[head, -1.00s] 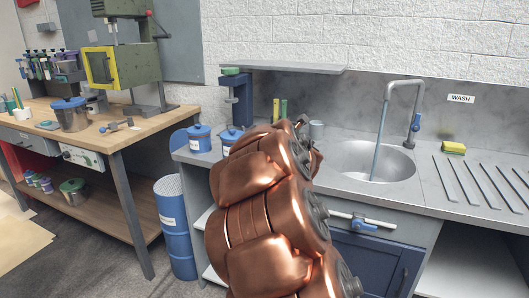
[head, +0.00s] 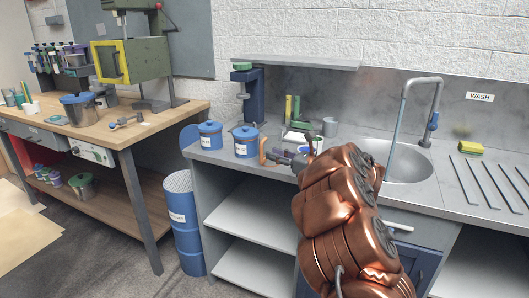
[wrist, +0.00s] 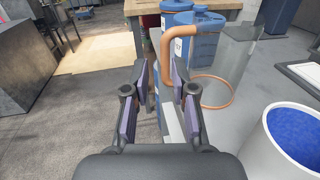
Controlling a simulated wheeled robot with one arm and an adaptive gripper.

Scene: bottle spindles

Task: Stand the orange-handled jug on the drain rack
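The orange handle (head: 264,150) of the jug shows on the counter, left of my gripper. In the wrist view the curved orange handle (wrist: 166,48) is just ahead of my fingertips, partly behind the right finger, beside a clear, see-through body (wrist: 238,58). An orange ring (wrist: 225,97) shows low by that body. My gripper (wrist: 160,85) is open, with nothing seen held between its fingers. In the head view my gripper (head: 285,157) is partly hidden by my copper arm. The drain rack (head: 490,180) is the set of dark bars right of the sink.
Two blue lidded canisters (head: 209,136) stand left of the handle. A white container with blue contents (wrist: 298,140) is close on the right in the wrist view. The sink (head: 400,165), with running tap (head: 432,100), lies before the rack. A yellow sponge (head: 470,148) sits behind it.

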